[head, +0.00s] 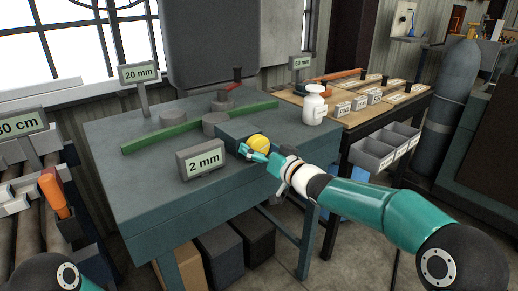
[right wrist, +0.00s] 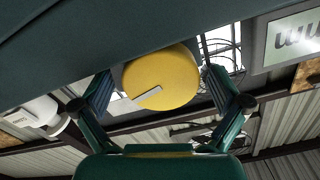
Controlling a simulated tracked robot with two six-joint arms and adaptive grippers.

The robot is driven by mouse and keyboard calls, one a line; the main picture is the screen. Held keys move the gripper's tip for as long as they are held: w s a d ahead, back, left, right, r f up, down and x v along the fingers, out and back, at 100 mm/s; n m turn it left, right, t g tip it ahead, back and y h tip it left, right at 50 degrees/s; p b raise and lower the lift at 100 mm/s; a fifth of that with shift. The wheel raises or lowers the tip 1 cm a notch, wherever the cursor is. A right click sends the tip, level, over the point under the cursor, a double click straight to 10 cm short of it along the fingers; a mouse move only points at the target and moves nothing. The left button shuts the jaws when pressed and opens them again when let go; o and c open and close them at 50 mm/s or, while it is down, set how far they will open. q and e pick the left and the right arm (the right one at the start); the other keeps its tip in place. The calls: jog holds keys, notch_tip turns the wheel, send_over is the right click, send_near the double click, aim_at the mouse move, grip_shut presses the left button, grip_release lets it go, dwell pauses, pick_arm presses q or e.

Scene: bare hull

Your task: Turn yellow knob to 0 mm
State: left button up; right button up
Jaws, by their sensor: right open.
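My right gripper (head: 254,152) is at the knob. In the right wrist view the knob (right wrist: 165,72) shows a pale pointer mark on its face. The fingers of my right gripper (right wrist: 160,88) stand open on either side of it; I cannot tell whether they touch it. Part of the display (right wrist: 290,38) shows at the upper right there, with only "mm" legible. My left gripper is out of view.
On the bench top (head: 135,185) lie a green bar (head: 160,138) and grey round blocks (head: 215,123). A 20 mm sign (head: 139,74) stands behind. A white bottle (head: 314,105) stands at the right edge. Grey bins (head: 375,155) are further right.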

jog(key=c, duration=1.2)
jog(key=shift+o, duration=0.2)
jog(key=shift+n, duration=0.3)
jog(key=n+b, duration=0.1)
jog(key=n, duration=0.2)
jog(key=shift+n+b, duration=0.45)
jog(key=shift+n, duration=1.25)
jog(key=o, duration=1.2)
jog(key=shift+c, duration=0.2)
